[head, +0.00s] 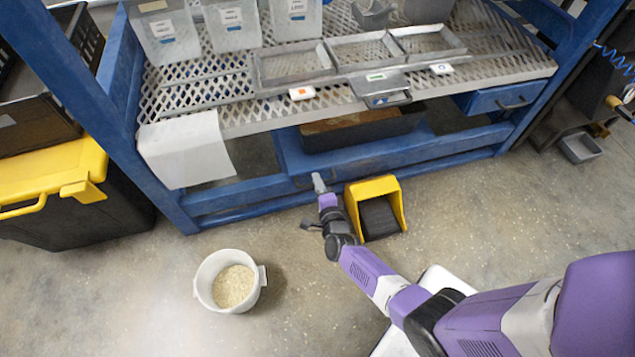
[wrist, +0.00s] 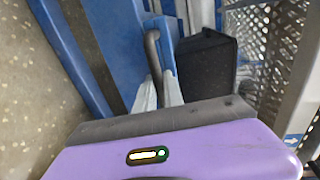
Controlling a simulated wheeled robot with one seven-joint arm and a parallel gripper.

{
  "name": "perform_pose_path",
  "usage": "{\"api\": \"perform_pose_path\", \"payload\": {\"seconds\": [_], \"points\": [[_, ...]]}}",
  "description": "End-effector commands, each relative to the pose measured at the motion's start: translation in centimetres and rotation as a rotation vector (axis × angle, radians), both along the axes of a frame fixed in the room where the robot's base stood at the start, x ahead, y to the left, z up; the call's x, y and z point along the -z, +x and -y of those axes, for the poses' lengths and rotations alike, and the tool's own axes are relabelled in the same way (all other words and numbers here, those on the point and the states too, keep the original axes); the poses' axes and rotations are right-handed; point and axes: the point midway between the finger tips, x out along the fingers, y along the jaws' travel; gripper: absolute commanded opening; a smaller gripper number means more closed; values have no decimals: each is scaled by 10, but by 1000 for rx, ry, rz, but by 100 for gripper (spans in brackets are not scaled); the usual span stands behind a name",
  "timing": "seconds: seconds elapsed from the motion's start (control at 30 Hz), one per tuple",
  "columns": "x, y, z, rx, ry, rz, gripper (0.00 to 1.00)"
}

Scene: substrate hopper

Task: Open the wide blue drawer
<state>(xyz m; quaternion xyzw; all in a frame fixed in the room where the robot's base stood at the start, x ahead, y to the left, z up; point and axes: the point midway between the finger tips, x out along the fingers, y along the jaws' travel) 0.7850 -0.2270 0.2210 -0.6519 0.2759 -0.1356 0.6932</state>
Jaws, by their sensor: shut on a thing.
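The wide blue drawer (head: 372,158) is low under the metal bench, and its blue front also shows in the wrist view (wrist: 122,55). A dark box with a brown top (head: 355,130) shows just behind the drawer's front edge. My gripper (head: 319,183) is at the left part of that front. In the wrist view my gripper (wrist: 160,92) has its two pale fingers on either side of the dark bar handle (wrist: 152,48) and is shut on it. My arm hides part of the front in the head view. I cannot tell how far the drawer is out.
A yellow bin (head: 386,187) stands on the floor right beside my wrist. A white bucket of grain (head: 215,290) stands front left. A smaller blue drawer (head: 490,100) is at the right. The floor between bucket and bench is clear.

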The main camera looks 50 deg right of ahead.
Motion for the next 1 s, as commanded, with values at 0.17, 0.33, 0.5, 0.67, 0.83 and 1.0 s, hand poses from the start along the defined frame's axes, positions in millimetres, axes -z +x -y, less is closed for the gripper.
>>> {"api": "perform_pose_path", "payload": {"seconds": [0.17,0.33,0.5,0.67,0.83,1.0], "points": [[0,0,0,-1,-1,0,0],[0,0,0,-1,0,0,0],[0,0,0,-1,-1,0,0],[0,0,0,-1,0,0,0],[0,0,-1,-1,0,-1,0],[-1,-6,-4,-2,-2,-2,0]]}}
